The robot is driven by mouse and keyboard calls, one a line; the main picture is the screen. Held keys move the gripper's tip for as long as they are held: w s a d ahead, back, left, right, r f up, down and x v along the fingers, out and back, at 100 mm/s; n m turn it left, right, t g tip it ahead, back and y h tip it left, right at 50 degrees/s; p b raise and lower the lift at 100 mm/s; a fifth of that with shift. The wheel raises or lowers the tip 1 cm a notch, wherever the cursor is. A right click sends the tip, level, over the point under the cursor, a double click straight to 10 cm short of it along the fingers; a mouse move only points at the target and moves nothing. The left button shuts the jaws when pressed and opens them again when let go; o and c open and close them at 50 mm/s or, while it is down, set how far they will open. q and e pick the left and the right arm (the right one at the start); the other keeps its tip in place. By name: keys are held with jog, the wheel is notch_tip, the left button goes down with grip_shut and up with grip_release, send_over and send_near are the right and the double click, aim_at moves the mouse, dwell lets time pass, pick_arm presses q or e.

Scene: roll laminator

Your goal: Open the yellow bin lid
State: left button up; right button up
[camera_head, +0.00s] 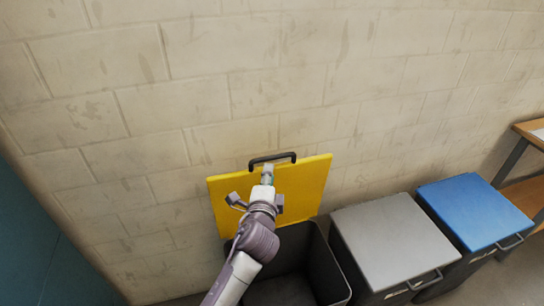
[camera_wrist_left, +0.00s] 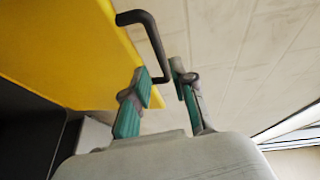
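The yellow bin lid (camera_head: 312,185) stands raised, nearly upright against the wall, and the dark bin (camera_head: 330,268) below it is open. The lid's black handle (camera_head: 272,159) is at its upper edge. My left gripper (camera_head: 267,176) is in front of the lid, just below the handle. In the left wrist view, the yellow lid (camera_wrist_left: 60,50) is at upper left and the handle (camera_wrist_left: 152,40) reaches down to the gap between the fingertips. The fingers of the left gripper (camera_wrist_left: 160,72) are apart, with space around the handle. My right gripper is not in view.
A grey-lidded bin (camera_head: 392,240) and a blue-lidded bin (camera_head: 475,210) stand closed to the right. A wooden table (camera_head: 527,190) is at the far right. The block wall (camera_head: 200,110) is close behind the lid.

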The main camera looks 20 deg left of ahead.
aim_at(272, 158)
pick_arm(q)
jog(key=x, duration=0.8)
jog(key=shift+w+a, duration=0.1)
jog(key=shift+w, duration=0.2)
grip_shut()
